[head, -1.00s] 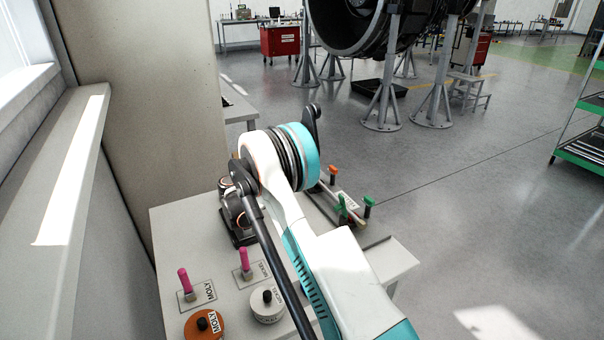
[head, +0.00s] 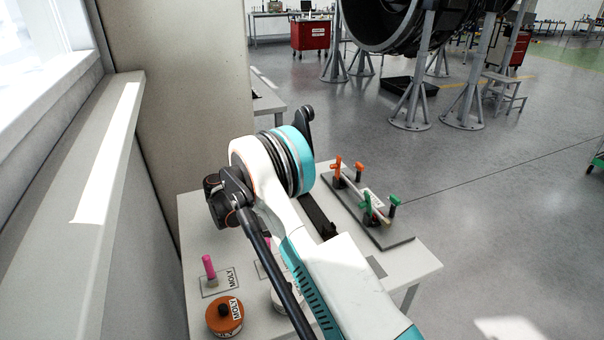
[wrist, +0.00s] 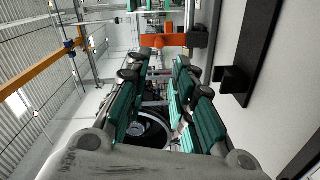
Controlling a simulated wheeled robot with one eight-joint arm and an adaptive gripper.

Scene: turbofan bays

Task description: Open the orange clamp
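The orange clamp (head: 337,168) stands on a dark plate (head: 400,240) at the table's far right in the head view, with a second upright orange piece beside it. In the wrist view an orange bar (wrist: 165,40) with a black end lies across the top, just beyond the fingertips. My gripper (wrist: 160,62) has green-padded fingers spread apart, with nothing between them. A gap shows between the fingertips and I see no clear contact with the orange bar. In the head view my arm hides the gripper.
The green clamp (head: 368,205) stands on the same plate, nearer, with a pale rod and label between the clamps. An orange MOLY tin (head: 224,316) and a pink-handled tool (head: 209,268) are at the table's near left. A wall and ledge (head: 110,150) border the left.

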